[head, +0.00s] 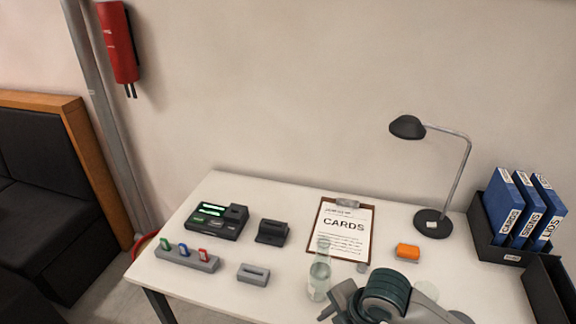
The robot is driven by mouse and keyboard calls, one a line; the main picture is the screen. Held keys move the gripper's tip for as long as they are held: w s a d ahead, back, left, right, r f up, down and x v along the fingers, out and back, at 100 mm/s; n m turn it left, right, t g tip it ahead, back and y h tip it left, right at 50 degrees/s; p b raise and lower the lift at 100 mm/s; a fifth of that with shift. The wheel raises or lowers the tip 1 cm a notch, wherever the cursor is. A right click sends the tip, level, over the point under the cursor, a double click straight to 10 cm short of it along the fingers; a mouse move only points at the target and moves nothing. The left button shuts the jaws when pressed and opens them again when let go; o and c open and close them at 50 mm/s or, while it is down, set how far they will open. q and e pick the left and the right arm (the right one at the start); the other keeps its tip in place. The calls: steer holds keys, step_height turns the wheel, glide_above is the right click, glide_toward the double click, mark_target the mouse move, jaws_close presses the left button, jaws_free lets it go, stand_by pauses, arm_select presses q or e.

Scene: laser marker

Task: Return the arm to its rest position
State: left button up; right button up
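My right arm (385,295) comes in at the bottom edge, right of centre, over the front of the white table (215,282). Its dark ribbed joint and grey links are in view. A grey angular part of my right gripper (343,298) shows at its left side, close to the clear bottle (318,282). Whether they touch cannot be told. The fingertips are not clear, and I see nothing held. My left arm and gripper are out of view.
A laser marker (218,220), a black stand (272,232), a tag rack (187,257), a grey block (253,274), a clipboard (342,248), an orange object (407,251) and a lamp (432,222) stand on the table. Binders (522,210) fill a black tray at right.

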steer(key=s+d+f+m+h, duration=0.1)
steer(key=s+d+f+m, duration=0.25)
steer(key=s+m, duration=0.35)
steer(key=s+d+f+m+t+h, duration=0.1)
steer(key=s+d+f+m, duration=0.1)
steer(key=s+d+m, duration=0.45)
steer(key=s+d+f+m+h, duration=0.1)
steer(key=s+d+f+m, duration=0.15)
steer(key=s+m, duration=0.55)
step_height(320, 180, down, 27)
steer(key=g, duration=0.1)
steer(key=s+d+f+g, duration=0.1)
steer(key=s+d+f, duration=0.1)
steer(key=s+f, duration=1.5)
step_height(320, 180, down, 2)
steer(key=shift+s+d+f, duration=0.1)
steer(key=shift+s+d, duration=0.1)
steer(key=shift+d, duration=0.15)
steer(key=shift+s, duration=0.1)
